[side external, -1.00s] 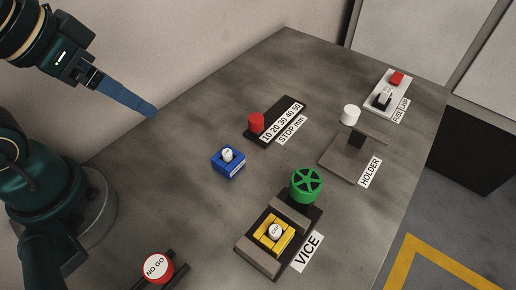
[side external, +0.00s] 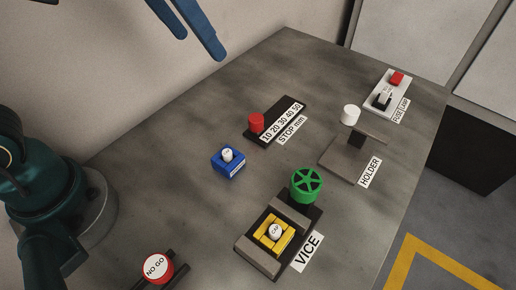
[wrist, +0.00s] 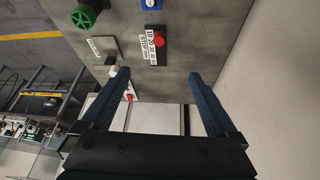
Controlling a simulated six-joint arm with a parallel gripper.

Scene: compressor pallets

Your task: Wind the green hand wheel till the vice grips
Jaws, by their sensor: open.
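The green hand wheel (side external: 306,185) stands at the back end of the vice (side external: 258,261), and it also shows in the wrist view (wrist: 84,17). A yellow block (side external: 265,240) with a white round top (side external: 275,231) sits between the vice jaws. I cannot tell whether both jaws touch it. My gripper (side external: 200,42) is high at the top of the side view, well away from the wheel. In the wrist view its two blue fingers (wrist: 158,82) are wide apart with nothing between them.
A blue block (side external: 228,168) with a white knob stands left of the wheel. A red stop knob (side external: 256,122) on a scale, a holder (side external: 345,160) with a white knob, and a switch box (side external: 388,98) stand farther back. A red NO GO piece (side external: 157,268) is in front.

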